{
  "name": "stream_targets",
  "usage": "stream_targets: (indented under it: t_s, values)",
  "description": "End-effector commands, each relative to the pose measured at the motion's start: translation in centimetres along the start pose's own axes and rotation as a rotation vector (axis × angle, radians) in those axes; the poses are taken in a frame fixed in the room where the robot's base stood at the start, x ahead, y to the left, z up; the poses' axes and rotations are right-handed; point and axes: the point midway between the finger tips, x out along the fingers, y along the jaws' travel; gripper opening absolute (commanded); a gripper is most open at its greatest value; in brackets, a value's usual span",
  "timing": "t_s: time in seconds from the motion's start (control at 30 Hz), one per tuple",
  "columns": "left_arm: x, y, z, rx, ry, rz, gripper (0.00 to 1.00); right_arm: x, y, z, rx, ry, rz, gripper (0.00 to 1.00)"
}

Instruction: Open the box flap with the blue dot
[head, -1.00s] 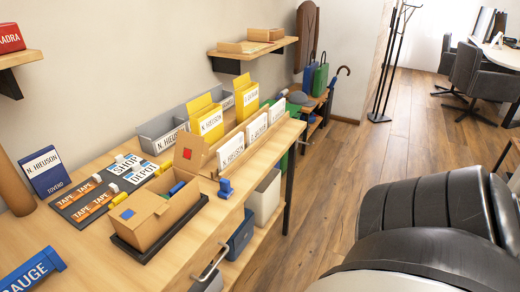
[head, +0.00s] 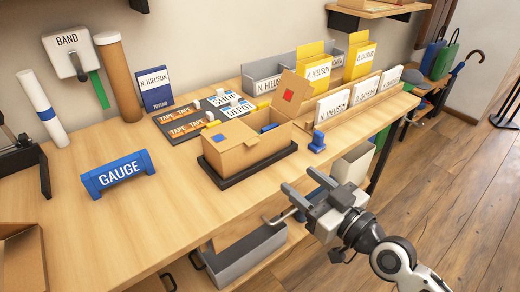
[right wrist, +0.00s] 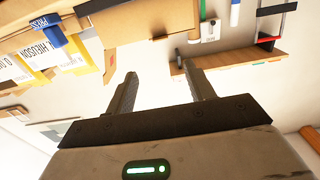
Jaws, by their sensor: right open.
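The cardboard box (head: 252,158) sits in a black tray (head: 232,184) on the wooden table in the head view. The flap with the red square mark (head: 300,88) stands up at the right end, and something blue shows inside the box. My right gripper (head: 298,180) is open and empty, in front of the table's front edge, to the right of and below the box, apart from it. Its open fingers also show in the right wrist view (right wrist: 158,70). My left gripper is not in view.
A blue stamp (head: 317,141) stands right of the box. A blue gauge block (head: 118,174) lies to the left. A drawer handle (head: 278,217) sticks out below the table edge. The front-middle tabletop is clear.

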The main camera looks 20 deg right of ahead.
Motion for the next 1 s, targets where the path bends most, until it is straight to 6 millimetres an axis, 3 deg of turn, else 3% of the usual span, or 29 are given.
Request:
stream_targets:
  t_s: [0.4,0.6,0.8,1.0]
  values:
    - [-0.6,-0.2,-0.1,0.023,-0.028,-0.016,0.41,9.0,-0.1,-0.3,0.005,0.001,-0.001,0.54]
    - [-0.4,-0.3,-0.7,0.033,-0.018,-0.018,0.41,12.4,-0.2,-0.1,0.005,-0.002,-0.002,0.54]
    - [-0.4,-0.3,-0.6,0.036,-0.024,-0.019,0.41,14.1,-0.2,0.1,0.004,-0.004,-0.003,0.54]
    - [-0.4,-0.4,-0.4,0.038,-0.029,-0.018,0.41,14.4,-0.2,0.1,0.003,-0.004,-0.003,0.54]
